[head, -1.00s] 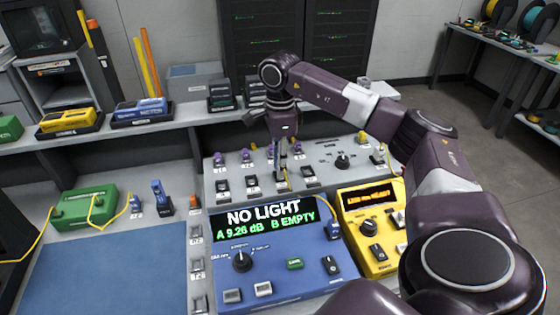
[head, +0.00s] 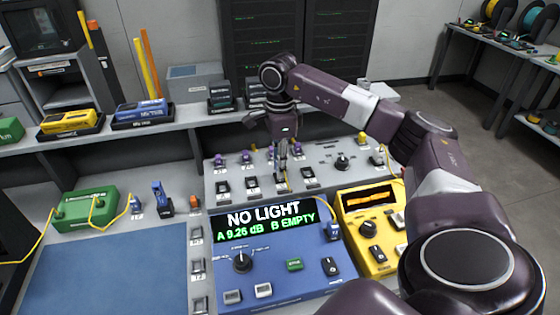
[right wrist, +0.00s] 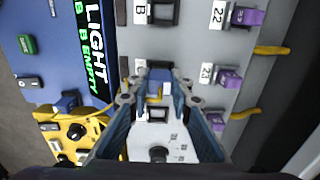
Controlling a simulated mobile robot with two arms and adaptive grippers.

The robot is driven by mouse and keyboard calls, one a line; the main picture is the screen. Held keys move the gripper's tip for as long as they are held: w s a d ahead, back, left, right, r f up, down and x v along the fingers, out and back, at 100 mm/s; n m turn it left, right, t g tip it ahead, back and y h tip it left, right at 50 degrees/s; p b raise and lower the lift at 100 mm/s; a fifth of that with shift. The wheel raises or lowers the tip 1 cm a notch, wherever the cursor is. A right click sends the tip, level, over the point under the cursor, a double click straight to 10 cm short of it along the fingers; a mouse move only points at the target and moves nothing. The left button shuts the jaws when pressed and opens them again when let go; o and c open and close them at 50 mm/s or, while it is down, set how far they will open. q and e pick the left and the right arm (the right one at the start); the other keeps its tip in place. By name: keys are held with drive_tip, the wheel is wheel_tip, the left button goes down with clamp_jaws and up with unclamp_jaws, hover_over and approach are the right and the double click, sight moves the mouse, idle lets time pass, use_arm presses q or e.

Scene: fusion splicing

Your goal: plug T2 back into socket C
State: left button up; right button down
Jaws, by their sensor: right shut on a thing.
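My right gripper (head: 282,168) is over the sloped grey socket panel (head: 330,187), among its row of dark sockets. It also shows in the right wrist view (right wrist: 156,90), with its fingers closed on a small blue and pale plug (right wrist: 157,76), presumably T2. The plug's lower end is hidden, so I cannot tell whether it is in a socket. A dark socket with a B label (right wrist: 163,12) lies on one side of the gripper and another dark socket (right wrist: 156,114) on the other. Socket C's label is not readable. My left gripper is not in view.
The blue meter (head: 290,265) reads NO LIGHT, A 9.26 dB, B EMPTY. A yellow meter (head: 371,225) stands to its right. Several purple plugs (head: 246,157) sit behind the sockets. A green box (head: 90,208) and a clear blue mat (head: 105,270) are at the left.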

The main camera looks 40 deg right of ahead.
drive_tip(key=shift+f+b, duration=0.3)
drive_tip(key=shift+f, duration=0.25)
drive_tip(key=c, duration=1.7)
unclamp_jaws()
drive_tip(key=shift+o, duration=0.2)
wheel_tip(320, 180, up, 12)
